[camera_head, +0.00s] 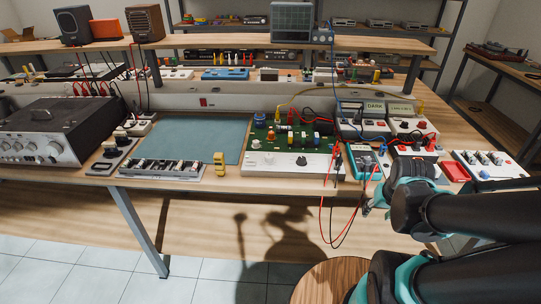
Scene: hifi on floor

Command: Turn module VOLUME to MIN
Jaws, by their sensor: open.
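The module (288,140) is a green circuit board with a white front panel (268,169), near the front edge of the bench, right of centre. A dark knob (301,160) stands on the panel, and a paler knob (269,159) is left of it. The lettering is too small to read, so I cannot tell which knob is VOLUME or where it points. My gripper (371,203) is open at the bench's front edge, right of the module and apart from both knobs. My arm partly hides the gripper, and no object shows between its fingers.
A teal multimeter (364,163) with red and black leads hanging over the edge stands between module and gripper. Two display meters (362,121) (411,125) stand behind. A yellow figure-like piece (219,164) is left of the module. The blue-green mat (200,139) is mostly clear.

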